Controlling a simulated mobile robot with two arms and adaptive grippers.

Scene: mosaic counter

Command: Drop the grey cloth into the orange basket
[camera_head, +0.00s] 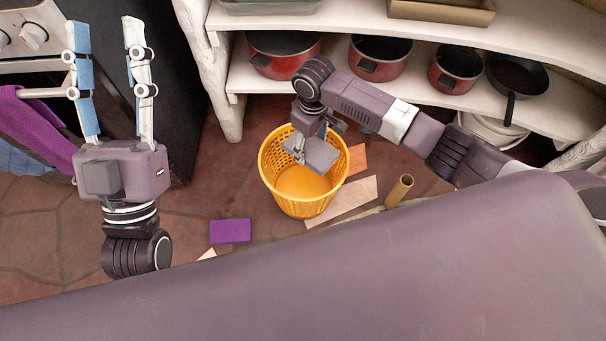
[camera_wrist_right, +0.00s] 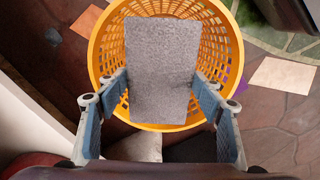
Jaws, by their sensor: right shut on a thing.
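The grey cloth (camera_wrist_right: 160,65) is a flat, stiff-looking rectangle held between the blue-padded fingers of my right gripper (camera_wrist_right: 161,95). In the head view the right gripper (camera_head: 312,140) reaches down over the orange basket (camera_head: 277,180), and the cloth (camera_head: 313,157) shows at its fingers, over the basket's mouth. In the right wrist view the basket's rim (camera_wrist_right: 235,75) surrounds most of the cloth. The basket stands upright on the floor, and no other thing shows inside it. My left gripper (camera_head: 108,35) is open and empty at the left, away from the basket.
White shelves (camera_head: 290,80) behind the basket hold red pots (camera_head: 380,60) and a black pan (camera_head: 517,75). A purple block (camera_head: 230,231), flat boards (camera_head: 345,200) and a cardboard tube (camera_head: 399,190) are on the floor near the basket. A purple towel (camera_head: 40,125) hangs from the oven handle.

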